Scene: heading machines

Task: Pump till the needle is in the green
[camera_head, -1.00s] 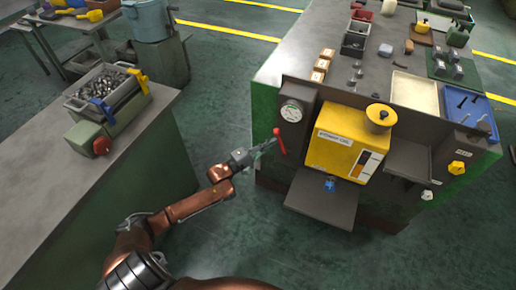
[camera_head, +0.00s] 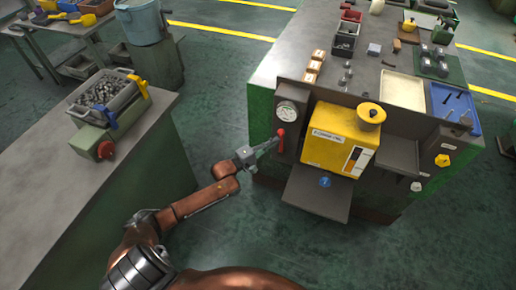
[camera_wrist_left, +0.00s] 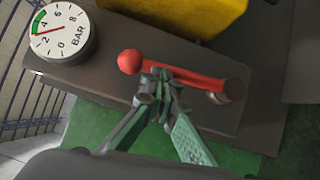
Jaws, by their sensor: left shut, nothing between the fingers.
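The pressure gauge (camera_head: 288,112) is a round white dial on the dark panel left of the yellow machine. In the left wrist view its dial (camera_wrist_left: 64,32) reads BAR, and its red needle points near the lower end of the green band, apparently just outside it. The red pump lever (camera_head: 281,134) with a ball end sits below the gauge; it also shows in the left wrist view (camera_wrist_left: 205,78). My left gripper (camera_head: 278,142) is shut, its fingertips at the lever near the ball, with nothing held between them. Whether they touch the lever is unclear. My right gripper is not in view.
The yellow machine (camera_head: 338,138) stands right of the lever, above a dark tray (camera_head: 316,198). A grey bench (camera_head: 60,165) with a bin of metal parts is at left. The green floor between them is open.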

